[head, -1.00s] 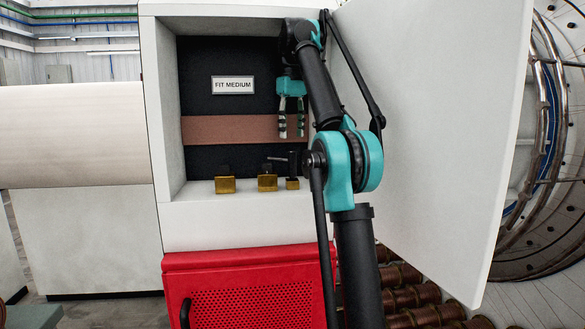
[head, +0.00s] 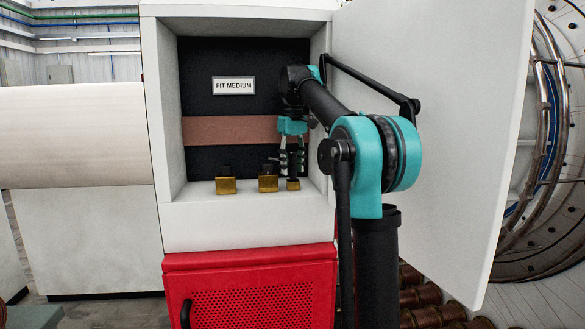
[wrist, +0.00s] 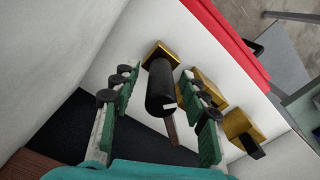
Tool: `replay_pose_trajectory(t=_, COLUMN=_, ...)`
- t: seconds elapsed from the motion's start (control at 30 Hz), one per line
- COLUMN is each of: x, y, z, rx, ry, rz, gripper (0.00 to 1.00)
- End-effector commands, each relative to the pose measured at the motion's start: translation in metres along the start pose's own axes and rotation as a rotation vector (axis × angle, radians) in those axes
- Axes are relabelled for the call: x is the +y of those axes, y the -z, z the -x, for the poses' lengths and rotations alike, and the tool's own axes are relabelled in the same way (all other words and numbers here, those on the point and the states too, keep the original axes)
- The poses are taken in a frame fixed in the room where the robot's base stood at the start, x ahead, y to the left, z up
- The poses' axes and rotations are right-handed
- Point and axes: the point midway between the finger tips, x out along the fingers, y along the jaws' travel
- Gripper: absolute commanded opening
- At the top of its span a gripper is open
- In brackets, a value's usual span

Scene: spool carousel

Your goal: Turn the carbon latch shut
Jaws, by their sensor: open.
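Inside the open white cabinet, a black cylinder (wrist: 160,88) stands on the rightmost brass block (head: 292,185). I take it to be part of the carbon latch; a thin brownish bar (wrist: 171,130) shows at its near end in the wrist view. My gripper (head: 291,172) points down over this block. It is open, with one finger on each side of the cylinder, and a gap shows on both sides in the wrist view (wrist: 156,78). The fingers hide much of the cylinder in the head view.
Two more brass blocks with black pieces, the middle one (head: 268,183) and the left one (head: 226,186), stand left along the cabinet floor. A "FIT MEDIUM" label (head: 233,86) is on the back wall. The open white door (head: 450,130) is close on the right. A red cabinet (head: 250,280) is below.

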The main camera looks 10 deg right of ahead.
Motion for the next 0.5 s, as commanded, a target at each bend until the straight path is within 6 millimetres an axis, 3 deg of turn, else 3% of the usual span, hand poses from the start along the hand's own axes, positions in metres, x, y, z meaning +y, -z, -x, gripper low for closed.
replay_pose_trajectory(t=0.37, x=-0.0001, y=-0.0003, z=-0.0057, rx=0.0, ry=0.0, rz=0.0, gripper=0.44)
replay_pose_trajectory(t=0.5, x=-0.0001, y=-0.0003, z=-0.0056, rx=0.0, ry=0.0, rz=0.0, gripper=0.29)
